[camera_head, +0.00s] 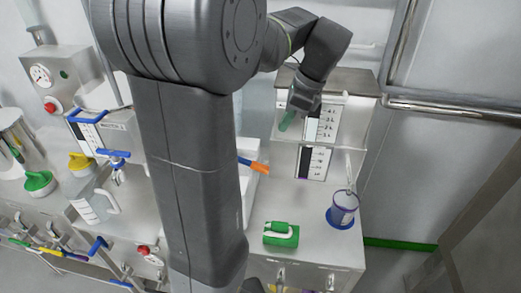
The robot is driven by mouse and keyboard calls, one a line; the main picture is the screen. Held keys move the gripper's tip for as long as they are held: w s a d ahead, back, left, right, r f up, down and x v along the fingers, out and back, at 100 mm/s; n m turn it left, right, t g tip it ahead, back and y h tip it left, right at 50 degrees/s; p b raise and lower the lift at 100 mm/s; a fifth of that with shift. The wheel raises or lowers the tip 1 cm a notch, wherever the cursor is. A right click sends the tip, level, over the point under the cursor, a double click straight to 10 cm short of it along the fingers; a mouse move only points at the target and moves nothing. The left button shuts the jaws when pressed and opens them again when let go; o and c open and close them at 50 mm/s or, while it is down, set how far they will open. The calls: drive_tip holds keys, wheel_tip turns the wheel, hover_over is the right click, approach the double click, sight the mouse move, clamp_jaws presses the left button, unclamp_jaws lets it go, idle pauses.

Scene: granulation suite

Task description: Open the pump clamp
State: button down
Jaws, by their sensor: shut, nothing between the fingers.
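I cannot tell for sure which part is the pump clamp. My gripper (288,120) hangs at the upper right, in front of a panel with black-and-white scales. Its green tip is shut and empty, well above and apart from the lever and the green block.
A clear vessel with a purple band stands on a blue base (341,215) at the bench's right. A metal rail (455,107) runs along the right wall. Blue-handled fittings (114,155) and a green-lidded container (39,183) are at the left. The bench around the green block is mostly clear.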

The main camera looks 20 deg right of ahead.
sight(264, 167)
drive_tip(key=x, duration=1.4)
drive_tip(key=shift+s, duration=0.15)
drive_tip(key=shift+s+f+p, duration=0.1)
drive_tip(key=shift+f+p, duration=0.2)
drive_tip(key=shift+f, duration=0.25)
drive_tip(key=shift+f+y, duration=0.4)
drive_tip(key=shift+f, duration=0.2)
drive_tip(key=shift+a+f+t, duration=0.1)
drive_tip(key=shift+f+t, duration=0.2)
drive_tip(key=shift+r+p, duration=0.3)
drive_tip(key=shift+p, duration=0.2)
drive_tip(key=d+f+p+v, duration=0.1)
drive_tip(key=d+v, duration=0.1)
drive_tip(key=v, duration=1.1)
drive_tip(key=shift+s+r+p, duration=0.2)
drive_tip(key=shift+s+p, duration=0.2)
drive_tip(key=shift+s, duration=0.1)
